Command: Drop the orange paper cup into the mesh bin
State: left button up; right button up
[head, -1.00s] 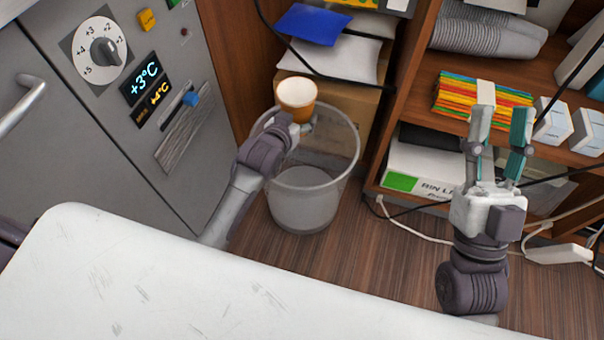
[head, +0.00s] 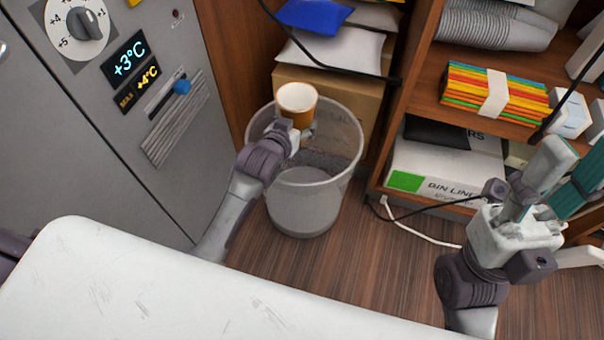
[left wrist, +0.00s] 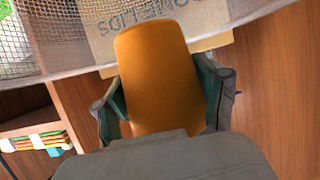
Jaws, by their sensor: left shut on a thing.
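The orange paper cup (head: 298,104) is upright, with its white inside showing, above the mesh bin. My left gripper (head: 303,131) is shut on it; in the left wrist view the cup (left wrist: 155,75) sits between the two fingers (left wrist: 160,100). The grey mesh bin (head: 303,205) stands on the floor, and its mesh wall also shows in the left wrist view (left wrist: 70,35). Part of its rim is hidden behind my left arm and the cup. My right gripper (head: 560,180) is open, with empty space between its fingers, at the right by the shelves.
A grey cabinet (head: 110,150) with a dial and displays stands left of the bin. A wooden shelf unit (head: 425,85) with a bin liner box (head: 445,170) stands right. A cardboard box (head: 350,100) is behind the bin. A white worktop (head: 180,290) fills the foreground.

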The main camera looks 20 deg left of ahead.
pick_arm(q)
jog(key=o, duration=1.3)
jog(key=v, duration=1.2)
jog(key=shift+r, duration=0.1)
jog(key=shift+r, duration=0.1)
